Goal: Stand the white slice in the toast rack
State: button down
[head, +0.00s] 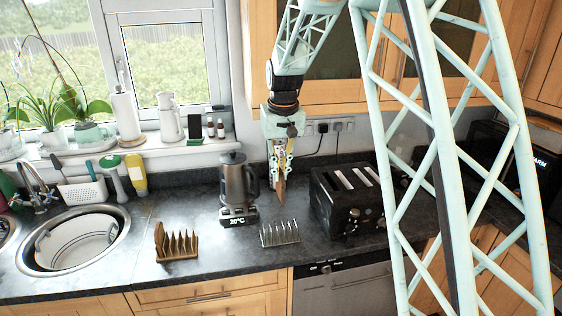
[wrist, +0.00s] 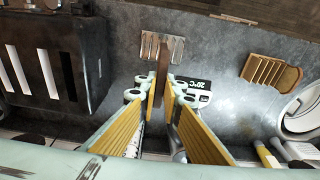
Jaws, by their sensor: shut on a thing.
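My gripper (head: 281,176) points down above the counter and is shut on a thin slice (head: 281,191), seen edge-on with a brown crust. The slice hangs upright below the fingers; its face colour is not clear. In the wrist view the slice (wrist: 162,56) stands between the two yellow-padded fingers (wrist: 161,88). A metal toast rack (head: 280,234) stands on the counter, lower in the head view than the slice and apart from it. The metal rack also shows beyond the fingertips in the wrist view (wrist: 176,48). A wooden rack (head: 178,256) stands further left, with a brown slice (head: 159,238) at its left end.
A black toaster (head: 348,200) stands right of my gripper. A kettle (head: 236,180) on a base reading 20°C stands close on the left. A round sink (head: 122,240) with dishes lies at far left. Counter between the two racks is clear.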

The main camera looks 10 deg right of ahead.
aim_at(279, 188)
jog(key=shift+w+f+p, duration=0.2)
jog(key=shift+f+p, duration=0.45)
jog(key=shift+p, duration=0.1)
jog(key=shift+w+f+p, duration=0.15)
jog(key=shift+f+p, duration=0.45)
jog(key=shift+p, duration=0.15)
jog(key=shift+w+f+p, duration=0.15)
jog(key=shift+f+p, duration=2.1)
jog(key=shift+b, duration=0.3)
notch_tip(279, 188, down, 11)
jog(key=b, duration=0.7)
jog(key=c, duration=2.7)
grip_release()
jog(key=shift+r, duration=0.15)
